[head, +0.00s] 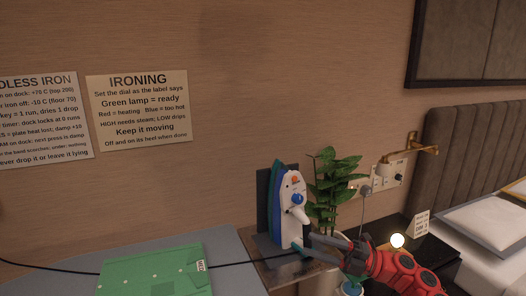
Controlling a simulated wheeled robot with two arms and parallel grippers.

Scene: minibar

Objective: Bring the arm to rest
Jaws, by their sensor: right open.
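My right gripper (309,244) comes in from the lower right on its red arm. Its grey fingers are open and point left, close to the foot of a white and blue iron (291,207). The iron stands upright against a dark stand on a small brown shelf (263,266). I see nothing held between the fingers, and I cannot tell whether they touch the iron. My left gripper is not in view.
A potted plant (332,178) stands right behind my right gripper. Two signs (139,109) hang left.

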